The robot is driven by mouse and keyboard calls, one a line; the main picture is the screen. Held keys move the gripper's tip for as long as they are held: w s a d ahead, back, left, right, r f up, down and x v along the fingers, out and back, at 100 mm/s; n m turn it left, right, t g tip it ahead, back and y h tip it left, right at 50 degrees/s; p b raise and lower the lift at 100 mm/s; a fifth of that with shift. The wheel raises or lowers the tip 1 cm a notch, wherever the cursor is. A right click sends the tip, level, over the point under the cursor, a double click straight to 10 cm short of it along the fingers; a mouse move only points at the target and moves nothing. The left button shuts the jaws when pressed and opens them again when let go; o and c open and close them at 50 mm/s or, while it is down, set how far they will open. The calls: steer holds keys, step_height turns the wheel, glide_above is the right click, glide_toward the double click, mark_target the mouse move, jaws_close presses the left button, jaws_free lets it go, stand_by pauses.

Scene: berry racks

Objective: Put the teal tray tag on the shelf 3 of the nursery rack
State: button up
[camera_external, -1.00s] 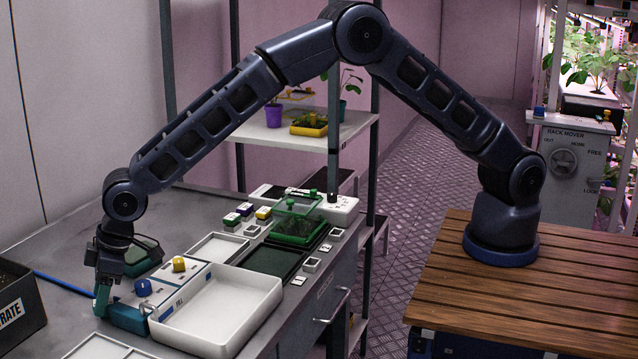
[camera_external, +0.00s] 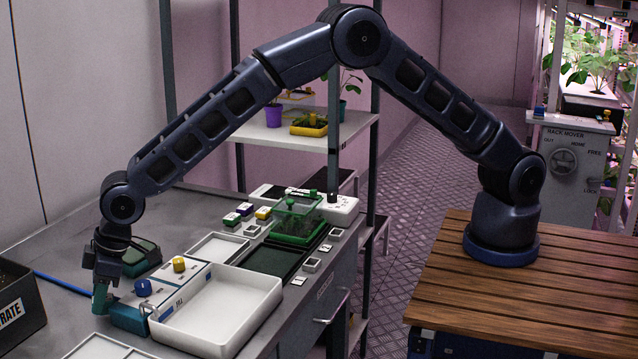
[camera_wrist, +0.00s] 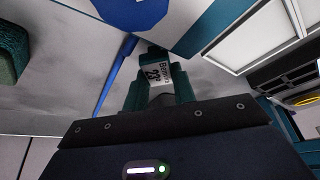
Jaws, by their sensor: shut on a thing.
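My gripper (camera_external: 101,297) is low over the left end of the bench, beside the blue-knobbed fill box. In the wrist view my gripper (camera_wrist: 153,85) is shut on a small teal tag with a white printed label, the teal tray tag (camera_wrist: 158,74). The fingers cover part of it, and I cannot tell whether it touches the bench. The nursery rack appears to be the open rack behind the bench; one of its shelves (camera_external: 262,130) holds a purple pot and a yellow tray. I cannot read any shelf numbers.
A white tray (camera_external: 190,338) and the fill box (camera_external: 160,293) with blue and yellow knobs stand right of my gripper. A dark crate (camera_external: 22,325) is at the left. A green-framed seedling tray (camera_external: 293,238) and small coloured blocks stand farther back.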

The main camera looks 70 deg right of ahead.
step_height(320, 180, up, 19)
steer(key=shift+r, duration=0.15)
